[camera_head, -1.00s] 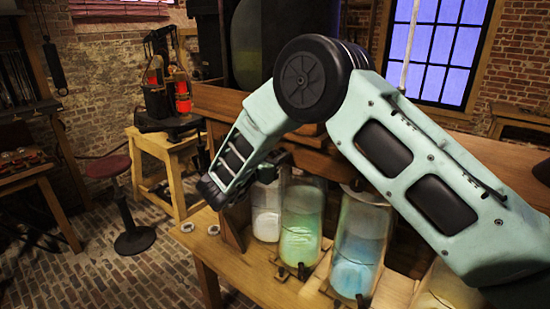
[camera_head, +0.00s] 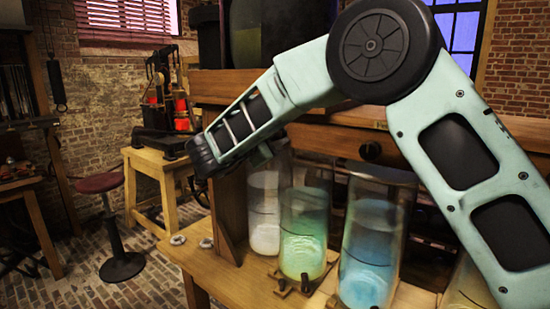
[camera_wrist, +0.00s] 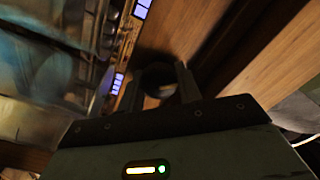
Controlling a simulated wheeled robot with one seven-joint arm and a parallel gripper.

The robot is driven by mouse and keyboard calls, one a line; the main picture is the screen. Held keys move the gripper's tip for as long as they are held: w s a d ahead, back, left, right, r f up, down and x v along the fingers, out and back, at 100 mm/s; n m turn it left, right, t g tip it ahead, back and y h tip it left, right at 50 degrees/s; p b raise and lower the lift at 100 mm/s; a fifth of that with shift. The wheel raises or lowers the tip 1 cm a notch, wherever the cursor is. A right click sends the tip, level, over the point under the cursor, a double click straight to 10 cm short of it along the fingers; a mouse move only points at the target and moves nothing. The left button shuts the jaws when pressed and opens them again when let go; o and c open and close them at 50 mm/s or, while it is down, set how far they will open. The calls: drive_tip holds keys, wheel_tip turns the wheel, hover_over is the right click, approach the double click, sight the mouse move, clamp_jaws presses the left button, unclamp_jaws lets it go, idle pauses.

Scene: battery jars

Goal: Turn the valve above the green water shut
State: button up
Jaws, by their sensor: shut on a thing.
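The jar with green water (camera_head: 303,238) stands on the wooden bench between a jar with whitish water (camera_head: 265,222) and a jar with blue water (camera_head: 368,260). A dark round knob (camera_head: 370,150) sits on the wooden rail above the blue jar. The valve above the green water is hidden behind my arm in the head view. In the wrist view, my gripper (camera_wrist: 160,82) is shut on a dark round valve knob (camera_wrist: 157,72) against the wood. The wrist view is dark and blurred, so the exact grip is hard to see.
A further jar (camera_head: 465,290) is partly cut off at lower right. Two small pale rings (camera_head: 206,243) lie on the bench's left end. A red stool (camera_head: 105,183) and a wooden stand (camera_head: 160,175) with red-and-black apparatus are at left. Brick floor is open between them.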

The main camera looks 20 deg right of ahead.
drive_tip(key=m+b, duration=0.2)
drive_tip(key=b, duration=0.2)
drive_tip(key=f+m+b, duration=0.1)
drive_tip(key=m+b, duration=0.2)
drive_tip(key=b, duration=0.2)
drive_tip(key=m+b, duration=0.2)
drive_tip(key=b, duration=0.1)
drive_tip(key=shift+r+m+b, duration=0.2)
drive_tip(key=shift+m+b, duration=0.1)
drive_tip(key=shift+r, duration=0.1)
drive_tip(key=o, duration=0.9)
drive_tip(key=shift+o, duration=0.2)
drive_tip(key=shift+r, duration=0.2)
